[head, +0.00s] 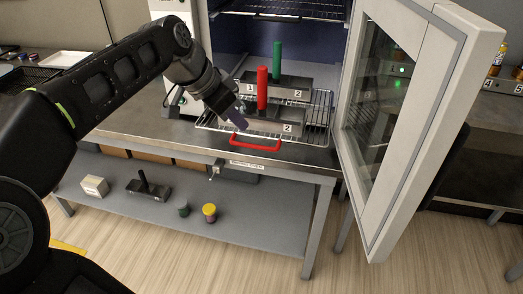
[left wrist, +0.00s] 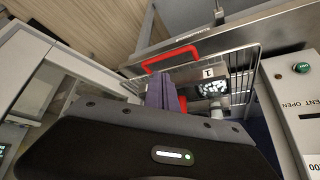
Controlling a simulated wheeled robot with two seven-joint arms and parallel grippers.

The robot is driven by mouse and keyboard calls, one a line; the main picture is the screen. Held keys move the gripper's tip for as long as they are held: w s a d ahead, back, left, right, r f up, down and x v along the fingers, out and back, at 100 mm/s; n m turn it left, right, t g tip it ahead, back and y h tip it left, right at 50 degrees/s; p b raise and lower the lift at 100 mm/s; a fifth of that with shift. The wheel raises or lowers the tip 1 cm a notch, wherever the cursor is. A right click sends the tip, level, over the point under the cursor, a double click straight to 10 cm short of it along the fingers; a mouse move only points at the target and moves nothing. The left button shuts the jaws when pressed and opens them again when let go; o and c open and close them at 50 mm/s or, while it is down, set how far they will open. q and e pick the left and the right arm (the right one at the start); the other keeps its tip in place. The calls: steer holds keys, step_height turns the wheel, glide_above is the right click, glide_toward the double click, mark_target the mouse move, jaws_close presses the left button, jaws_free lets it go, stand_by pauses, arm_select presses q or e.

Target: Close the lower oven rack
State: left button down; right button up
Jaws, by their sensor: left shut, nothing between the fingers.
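The lower oven rack (head: 319,126) is a wire shelf that sticks out of the open oven over the bench. Its red front handle (head: 256,146) lies near the bench's front edge. The handle (left wrist: 171,58) and rack wires (left wrist: 243,62) also show in the left wrist view. My left gripper (head: 239,119) is shut and empty, with purple fingers, just behind and left of the handle, over the rack's front left part. Its fingers (left wrist: 164,95) point toward the handle in the wrist view; whether they touch the rack I cannot tell. My right gripper is out of view.
Two grey blocks, one with a green post (head: 277,60) and one with a red post (head: 262,88), stand on the rack. The oven door (head: 428,110) is swung open to the right. An upper rack (head: 290,9) is inside. Small items sit on the lower shelf (head: 245,222).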

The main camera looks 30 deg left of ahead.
mark_target(268, 136)
arm_select(q)
steer(key=m, duration=0.3)
steer(key=d+m, duration=0.1)
steer(key=m, duration=0.2)
steer(key=w+m, duration=0.1)
steer(key=m, duration=0.1)
steer(key=shift+w+d+r+m+t+h, duration=0.1)
steer(key=shift+d+r+m+t+h, duration=0.05)
steer(key=shift+m+t+h, duration=0.2)
steer(key=shift+w, duration=0.1)
steer(key=x, duration=1)
